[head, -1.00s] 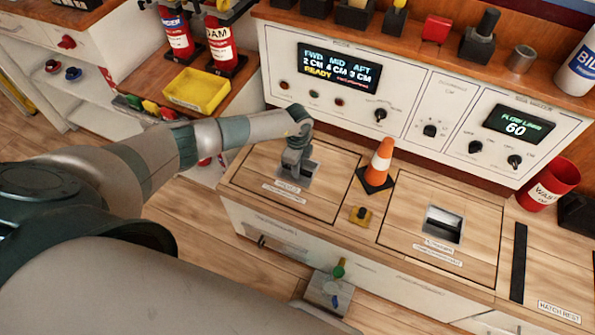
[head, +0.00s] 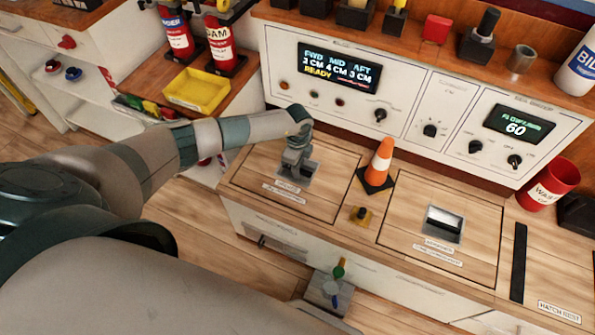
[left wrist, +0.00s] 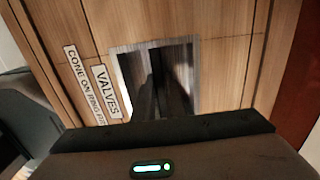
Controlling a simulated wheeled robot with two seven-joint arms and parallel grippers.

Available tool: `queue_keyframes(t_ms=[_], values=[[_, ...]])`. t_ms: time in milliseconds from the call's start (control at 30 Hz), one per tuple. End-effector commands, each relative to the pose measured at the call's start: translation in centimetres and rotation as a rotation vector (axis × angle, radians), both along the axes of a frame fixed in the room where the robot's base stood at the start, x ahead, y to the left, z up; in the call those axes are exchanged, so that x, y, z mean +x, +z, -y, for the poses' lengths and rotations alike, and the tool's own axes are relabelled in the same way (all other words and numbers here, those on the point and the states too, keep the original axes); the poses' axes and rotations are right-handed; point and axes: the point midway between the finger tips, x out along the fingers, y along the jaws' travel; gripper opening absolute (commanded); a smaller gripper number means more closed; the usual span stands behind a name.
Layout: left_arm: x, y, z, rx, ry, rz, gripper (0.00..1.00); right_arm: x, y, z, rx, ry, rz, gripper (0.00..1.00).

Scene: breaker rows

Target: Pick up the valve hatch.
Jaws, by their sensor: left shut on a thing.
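The valve hatch (head: 325,203) is a square wood-grain panel in the left part of the bench top, with a metal-rimmed recess near its middle. In the left wrist view the hatch (left wrist: 225,75) bears a "VALVES" label beside the recess. My left gripper (head: 296,170) points down into that recess. In the left wrist view the dark fingers of the left gripper (left wrist: 157,85) reach inside it, shut on the hatch's grip, which they mostly hide. The hatch looks level with the bench top; I cannot tell any lift. My right gripper is not in view.
An orange cone (head: 380,163) stands behind and right of the hatch. The other hatch (head: 470,255) is at the right, beside a black strip (head: 518,262) and the "HATCH REST" label (head: 559,311). The control panel (head: 425,90) rises behind.

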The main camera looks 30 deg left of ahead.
Motion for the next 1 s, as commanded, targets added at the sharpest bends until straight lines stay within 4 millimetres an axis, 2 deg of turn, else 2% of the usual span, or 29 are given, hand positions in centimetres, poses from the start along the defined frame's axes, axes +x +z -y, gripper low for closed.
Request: queue_keyframes(t_ms=[733, 1000], values=[[0.2, 0.3, 0.0, -0.001, 0.0, 0.004, 0.0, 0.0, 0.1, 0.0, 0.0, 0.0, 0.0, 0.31], [0.3, 2.0, 0.0, -0.003, -0.001, 0.006, 0.0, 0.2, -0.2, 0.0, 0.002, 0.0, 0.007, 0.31]])
